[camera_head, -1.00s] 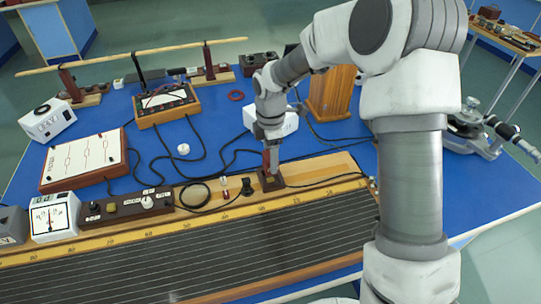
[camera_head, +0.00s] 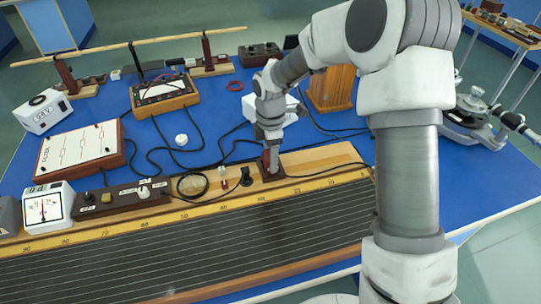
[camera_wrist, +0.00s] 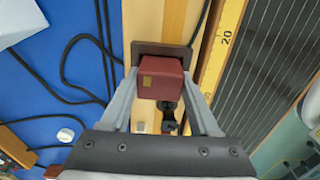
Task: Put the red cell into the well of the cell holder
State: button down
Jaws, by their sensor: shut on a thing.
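The red cell (camera_wrist: 162,78) is a dark red block with a small tan square on its end. In the wrist view it sits between the two grey fingers of my gripper (camera_wrist: 160,98), which is shut on it. The cell holder is a dark brown block (camera_wrist: 146,48) on the wooden strip, seen just behind the cell in that view. In the head view my gripper (camera_head: 270,148) points down right over the cell holder (camera_head: 268,174). The well is hidden by the cell and fingers, so I cannot tell how deep the cell sits.
A black cable ring (camera_head: 192,186) and a small black plug switch (camera_head: 246,177) stand left of the holder. A white box (camera_head: 290,108) and a wooden block (camera_head: 331,90) are behind my gripper. The ruled board (camera_head: 200,245) lies in front.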

jog(key=shift+c, duration=0.2)
grip_release()
jog(key=shift+r, duration=0.1)
notch_tip(320, 180, up, 17)
jog(key=p, duration=0.2)
jog(key=shift+r, duration=0.15)
dwell(0.3)
